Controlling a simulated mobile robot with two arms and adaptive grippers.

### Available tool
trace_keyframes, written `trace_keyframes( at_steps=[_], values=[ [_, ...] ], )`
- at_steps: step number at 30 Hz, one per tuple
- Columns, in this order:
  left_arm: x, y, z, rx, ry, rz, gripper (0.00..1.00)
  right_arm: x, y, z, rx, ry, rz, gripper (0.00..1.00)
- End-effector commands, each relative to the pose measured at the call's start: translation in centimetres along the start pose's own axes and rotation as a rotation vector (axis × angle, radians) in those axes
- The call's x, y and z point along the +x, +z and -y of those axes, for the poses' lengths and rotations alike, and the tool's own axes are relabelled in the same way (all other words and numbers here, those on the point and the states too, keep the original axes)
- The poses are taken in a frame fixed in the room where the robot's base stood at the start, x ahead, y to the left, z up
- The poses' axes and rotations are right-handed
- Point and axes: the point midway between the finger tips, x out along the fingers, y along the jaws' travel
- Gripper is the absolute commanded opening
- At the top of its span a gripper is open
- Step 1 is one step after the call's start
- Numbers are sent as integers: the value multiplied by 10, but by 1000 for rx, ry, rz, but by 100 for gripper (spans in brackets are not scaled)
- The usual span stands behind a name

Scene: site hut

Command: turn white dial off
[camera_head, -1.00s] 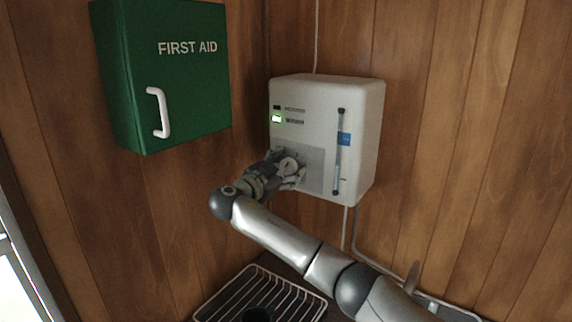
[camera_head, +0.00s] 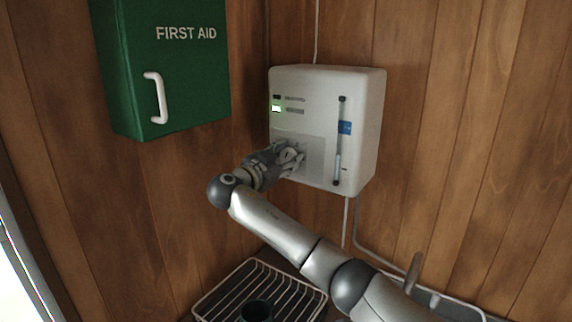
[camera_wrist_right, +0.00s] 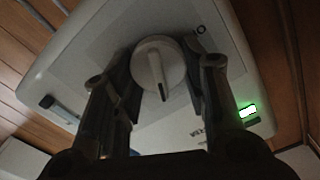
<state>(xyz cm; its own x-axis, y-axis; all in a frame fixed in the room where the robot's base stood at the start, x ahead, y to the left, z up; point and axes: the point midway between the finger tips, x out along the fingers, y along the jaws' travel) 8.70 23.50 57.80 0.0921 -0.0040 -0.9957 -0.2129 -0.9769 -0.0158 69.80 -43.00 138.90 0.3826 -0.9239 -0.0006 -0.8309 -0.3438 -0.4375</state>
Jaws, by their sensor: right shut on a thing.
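The white dial (camera_wrist_right: 152,75) sits on the grey panel of a white wall box (camera_head: 360,115). In the right wrist view it is a round knob with a raised bar, and a dark mark on the bar points down the picture, slightly right. My right gripper (camera_head: 291,156) is at the panel, its fingers shut on the dial from both sides; it also shows in the right wrist view (camera_wrist_right: 165,75). A small ring mark (camera_wrist_right: 199,30) is at the dial's upper right. A green-lit indicator (camera_head: 276,108) glows on the box. My left gripper is out of view.
A green first aid cabinet (camera_head: 180,95) with a white handle hangs left of the box. A wire rack (camera_head: 225,296) with a dark cup (camera_head: 257,311) stands below. A sight tube (camera_head: 338,150) runs down the box front, right of the gripper.

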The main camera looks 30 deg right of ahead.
Motion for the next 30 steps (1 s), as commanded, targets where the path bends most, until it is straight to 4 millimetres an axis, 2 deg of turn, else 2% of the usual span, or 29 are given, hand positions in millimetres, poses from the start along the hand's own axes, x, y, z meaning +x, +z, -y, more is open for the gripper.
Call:
trace_keyframes(
  at_steps=[1,3,12,21,30],
  values=[
    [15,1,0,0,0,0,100,0,7,-3,-15,0,2,17],
    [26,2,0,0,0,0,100,-1,8,-3,-45,0,2,17],
    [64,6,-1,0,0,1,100,0,6,-1,-207,1,2,17],
    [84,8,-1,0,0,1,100,0,5,2,-429,0,2,17],
    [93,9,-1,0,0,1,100,0,5,4,-716,1,3,17]
  ],
)
